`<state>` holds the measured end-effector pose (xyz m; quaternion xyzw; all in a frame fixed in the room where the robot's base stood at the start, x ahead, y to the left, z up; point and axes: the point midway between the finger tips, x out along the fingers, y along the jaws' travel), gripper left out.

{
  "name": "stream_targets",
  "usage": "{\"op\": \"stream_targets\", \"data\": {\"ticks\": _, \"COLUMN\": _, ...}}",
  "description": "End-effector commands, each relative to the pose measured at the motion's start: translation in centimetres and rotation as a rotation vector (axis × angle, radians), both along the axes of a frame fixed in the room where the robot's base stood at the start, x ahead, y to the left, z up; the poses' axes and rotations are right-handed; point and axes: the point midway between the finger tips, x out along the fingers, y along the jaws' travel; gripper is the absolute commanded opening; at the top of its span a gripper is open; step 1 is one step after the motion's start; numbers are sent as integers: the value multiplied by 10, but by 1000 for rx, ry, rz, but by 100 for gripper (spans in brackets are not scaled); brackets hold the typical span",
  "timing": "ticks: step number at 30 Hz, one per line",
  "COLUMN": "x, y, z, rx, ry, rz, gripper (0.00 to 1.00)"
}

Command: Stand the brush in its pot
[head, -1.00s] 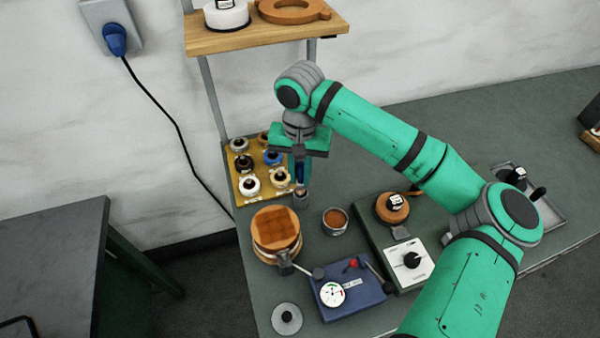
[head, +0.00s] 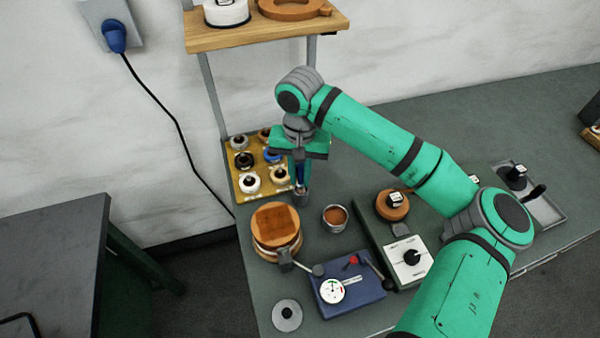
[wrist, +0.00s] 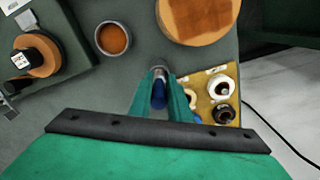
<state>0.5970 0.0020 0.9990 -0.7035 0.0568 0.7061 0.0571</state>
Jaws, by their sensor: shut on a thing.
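The brush (head: 300,172) is upright between the fingers of my gripper (head: 300,178), which is shut on its blue handle. The blue handle also shows in the wrist view (wrist: 160,97), end-on between the fingers. A small grey pot (head: 301,199) is directly below the fingers in the head view. The brush's lower end is at the pot's mouth or inside it; I cannot tell how deep. In the wrist view the fingers hide most of the pot.
A yellow rack (head: 240,190) of several spools is close behind my gripper. A round wooden-topped block (head: 275,226) and a cup of brown material (head: 335,219) stand in front. A blue gauge box (head: 350,292) and a green control box (head: 408,265) stand nearer.

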Motion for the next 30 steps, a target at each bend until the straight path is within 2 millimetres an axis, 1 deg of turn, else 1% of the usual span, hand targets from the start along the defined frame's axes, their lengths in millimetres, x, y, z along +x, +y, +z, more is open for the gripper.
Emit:
{"op": "stream_targets", "data": {"ticks": 10, "x": 0, "y": 0, "z": 0, "rx": 0, "ry": 0, "rz": 0, "gripper": 0}}
{"op": "stream_targets", "data": {"ticks": 11, "x": 0, "y": 0, "z": 0, "rx": 0, "ry": 0, "rz": 0, "gripper": 22}}
{"op": "stream_targets", "data": {"ticks": 12, "x": 0, "y": 0, "z": 0, "rx": 0, "ry": 0, "rz": 0, "gripper": 31}}
{"op": "stream_targets", "data": {"ticks": 13, "x": 0, "y": 0, "z": 0, "rx": 0, "ry": 0, "rz": 0, "gripper": 38}}
{"op": "stream_targets", "data": {"ticks": 19, "x": 0, "y": 0, "z": 0, "rx": 0, "ry": 0, "rz": 0, "gripper": 39}}
{"op": "stream_targets", "data": {"ticks": 20, "x": 0, "y": 0, "z": 0, "rx": 0, "ry": 0, "rz": 0, "gripper": 41}}
{"op": "stream_targets", "data": {"ticks": 21, "x": 0, "y": 0, "z": 0, "rx": 0, "ry": 0, "rz": 0, "gripper": 51}}
{"op": "stream_targets", "data": {"ticks": 30, "x": 0, "y": 0, "z": 0, "rx": 0, "ry": 0, "rz": 0, "gripper": 51}}
